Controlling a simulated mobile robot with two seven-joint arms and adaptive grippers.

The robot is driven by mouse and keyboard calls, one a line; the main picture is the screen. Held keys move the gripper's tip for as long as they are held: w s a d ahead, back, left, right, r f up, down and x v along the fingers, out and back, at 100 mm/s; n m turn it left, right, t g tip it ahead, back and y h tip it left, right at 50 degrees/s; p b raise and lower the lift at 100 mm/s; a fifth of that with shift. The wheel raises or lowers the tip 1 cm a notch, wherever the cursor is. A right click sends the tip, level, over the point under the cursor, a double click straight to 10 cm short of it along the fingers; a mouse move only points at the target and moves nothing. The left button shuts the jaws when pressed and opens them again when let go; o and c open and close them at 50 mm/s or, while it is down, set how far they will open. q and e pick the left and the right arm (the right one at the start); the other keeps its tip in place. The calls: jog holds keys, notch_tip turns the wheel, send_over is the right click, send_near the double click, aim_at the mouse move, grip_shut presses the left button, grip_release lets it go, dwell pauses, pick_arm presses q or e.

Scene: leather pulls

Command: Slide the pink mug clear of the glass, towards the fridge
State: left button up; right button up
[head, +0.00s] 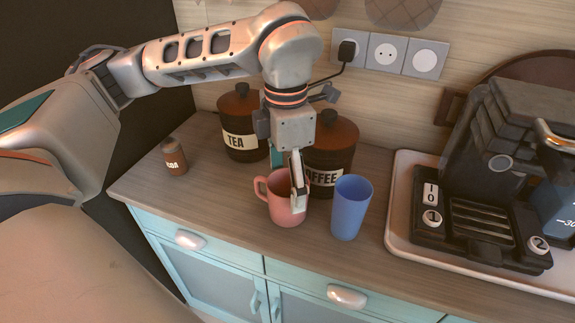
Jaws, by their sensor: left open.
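The pink mug (284,208) stands upright on the wooden counter, its handle pointing left. The blue glass (351,208) stands upright just to its right, with a narrow strip of counter between them. My left gripper (294,184) points down over the mug and is open. Its light finger overlaps the mug's right side, on the side facing the glass, and hides part of the rim. I cannot tell whether the finger touches the mug. My right gripper is out of view. I cannot make out a fridge for certain.
A tea canister (240,127) and a coffee canister (331,152) stand behind the mug. A small brown jar (174,157) is at the left. Bare counter (205,195) lies left of the mug. A coffee machine stands on a white tray (400,225) at the right.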

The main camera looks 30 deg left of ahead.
pick_arm(q)
jog(key=shift+f, duration=1.05)
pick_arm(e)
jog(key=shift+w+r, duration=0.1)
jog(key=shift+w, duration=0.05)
pick_arm(q)
jog(key=c, duration=1.5)
jog(key=shift+a, duration=0.1)
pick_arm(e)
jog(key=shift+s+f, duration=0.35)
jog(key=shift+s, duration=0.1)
